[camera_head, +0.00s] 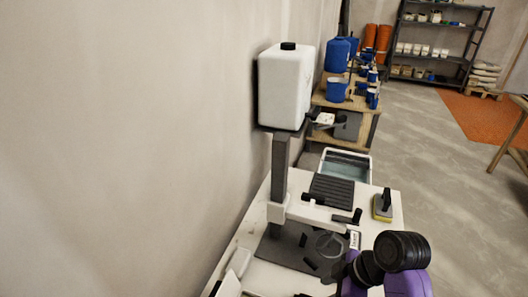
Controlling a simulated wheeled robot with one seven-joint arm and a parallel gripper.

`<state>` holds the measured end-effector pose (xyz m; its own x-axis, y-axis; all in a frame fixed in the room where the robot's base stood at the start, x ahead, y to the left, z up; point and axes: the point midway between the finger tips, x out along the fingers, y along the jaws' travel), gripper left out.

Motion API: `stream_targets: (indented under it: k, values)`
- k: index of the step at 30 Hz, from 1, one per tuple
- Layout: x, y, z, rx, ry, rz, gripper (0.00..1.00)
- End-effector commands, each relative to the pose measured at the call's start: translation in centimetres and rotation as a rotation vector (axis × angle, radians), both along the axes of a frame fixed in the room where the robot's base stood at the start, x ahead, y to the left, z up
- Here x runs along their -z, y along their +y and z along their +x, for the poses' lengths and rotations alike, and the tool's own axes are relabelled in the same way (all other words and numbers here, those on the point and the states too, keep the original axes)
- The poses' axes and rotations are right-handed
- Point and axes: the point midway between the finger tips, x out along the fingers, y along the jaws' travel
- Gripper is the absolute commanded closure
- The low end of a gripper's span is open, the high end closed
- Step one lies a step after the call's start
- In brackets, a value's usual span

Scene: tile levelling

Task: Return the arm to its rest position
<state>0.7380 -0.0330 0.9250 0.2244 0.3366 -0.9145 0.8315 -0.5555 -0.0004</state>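My arm's purple and black links (400,262) show at the lower right, over the near right part of a white worktop (262,278). The arm looks bent, and its lower parts run out of the bottom of the picture. I cannot make out my gripper or its fingers, so whether it holds anything does not show.
A white canister (285,88) stands on a dark post (279,170) near the left wall. A dark ribbed pad (332,190) and a yellow-based float (383,207) lie on the worktop. Behind are a tub (345,165) and a wooden table (352,105).

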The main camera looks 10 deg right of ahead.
Motion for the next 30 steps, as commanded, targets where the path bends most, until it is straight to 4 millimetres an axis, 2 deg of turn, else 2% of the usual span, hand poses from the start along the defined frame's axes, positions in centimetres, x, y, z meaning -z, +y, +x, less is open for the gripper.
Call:
stream_targets:
  k: [2,5,10,12,15,20,26,30]
  values:
    - [0.0,0.0,0.1,0.019,0.001,0.004,0.51]
    - [-0.4,-0.4,1.9,0.105,-0.048,0.011,0.51]
    - [-3.5,-2.8,7.3,0.366,-0.271,0.033,0.51]
    - [-4.3,-3.4,8.3,0.481,-0.363,0.062,0.51]
    - [-5.2,-3.8,8.7,0.629,-0.48,0.117,0.51]
    - [-6.2,-3.6,6.9,0.828,-0.647,0.217,0.51]
    - [-7.4,-2.9,2.1,0.992,-0.812,0.332,0.51]
    - [-8.3,-2.2,-2.1,1.054,-0.898,0.398,0.51]
